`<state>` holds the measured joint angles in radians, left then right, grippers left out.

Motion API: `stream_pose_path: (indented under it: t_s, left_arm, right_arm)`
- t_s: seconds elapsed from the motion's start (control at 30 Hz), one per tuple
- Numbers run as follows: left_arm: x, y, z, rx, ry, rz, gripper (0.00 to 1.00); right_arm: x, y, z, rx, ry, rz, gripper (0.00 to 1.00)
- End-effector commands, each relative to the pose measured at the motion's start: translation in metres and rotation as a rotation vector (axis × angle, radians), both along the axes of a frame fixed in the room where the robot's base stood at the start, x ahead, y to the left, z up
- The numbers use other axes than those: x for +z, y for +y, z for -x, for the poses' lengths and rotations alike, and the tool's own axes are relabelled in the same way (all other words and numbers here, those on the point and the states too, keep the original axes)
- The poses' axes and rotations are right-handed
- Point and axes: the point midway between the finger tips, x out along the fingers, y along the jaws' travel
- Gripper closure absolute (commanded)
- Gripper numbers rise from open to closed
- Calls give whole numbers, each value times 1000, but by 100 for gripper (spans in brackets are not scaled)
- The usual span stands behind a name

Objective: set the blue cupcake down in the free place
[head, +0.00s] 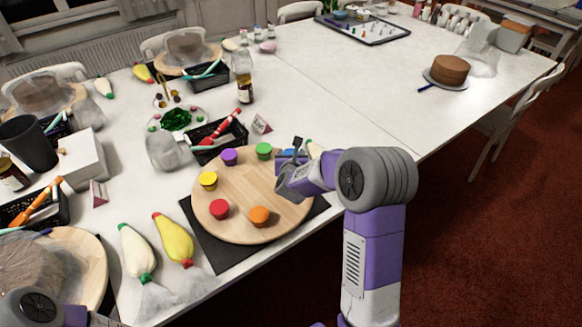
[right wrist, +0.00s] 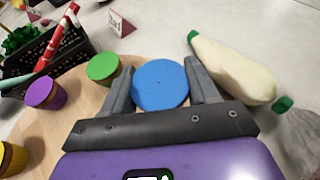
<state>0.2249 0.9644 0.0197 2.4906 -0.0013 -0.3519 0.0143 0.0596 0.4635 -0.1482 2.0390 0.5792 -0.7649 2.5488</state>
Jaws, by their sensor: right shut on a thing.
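The blue cupcake (right wrist: 160,84) is between the two fingers of my right gripper (right wrist: 158,70), which is shut on it. In the head view a bit of the blue cupcake (head: 286,155) shows beside the right gripper (head: 291,165), at the right edge of the round wooden turntable (head: 235,190). I cannot tell whether it touches the board. On the turntable stand a green cupcake (head: 263,151), purple cupcake (head: 229,157), yellow cupcake (head: 208,180), red cupcake (head: 219,208) and orange cupcake (head: 259,216). The gap between green and orange lies partly behind my gripper. My left gripper is out of view.
A white piping bag (right wrist: 235,70) lies close to the right finger in the wrist view. A black basket (head: 215,140) stands behind the turntable. Piping bags, white (head: 136,252) and yellow (head: 174,240), lie left of it. The table's right part is mostly clear.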

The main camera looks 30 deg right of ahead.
Motion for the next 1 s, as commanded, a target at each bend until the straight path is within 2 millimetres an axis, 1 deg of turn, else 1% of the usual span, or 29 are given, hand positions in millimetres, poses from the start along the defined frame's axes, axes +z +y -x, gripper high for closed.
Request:
stream_pose_path:
  t_s: [0.3, 0.53, 0.73, 0.77, 0.9, 1.0]
  left_arm:
    - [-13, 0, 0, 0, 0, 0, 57]
    - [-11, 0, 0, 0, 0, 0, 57]
    - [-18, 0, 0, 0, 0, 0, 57]
    - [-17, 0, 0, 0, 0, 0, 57]
    - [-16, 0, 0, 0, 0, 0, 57]
    - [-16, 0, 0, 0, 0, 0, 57]
  right_arm:
    - [-38, 0, 0, 2, 2, 0, 71]
    - [-37, 0, 0, 1, -1, 0, 71]
    - [-41, 0, 0, 1, -1, 0, 72]
    - [-41, 0, 0, 1, 0, 0, 38]
    - [-40, 0, 0, 1, 0, 0, 17]
    - [-40, 0, 0, 1, 0, 0, 16]
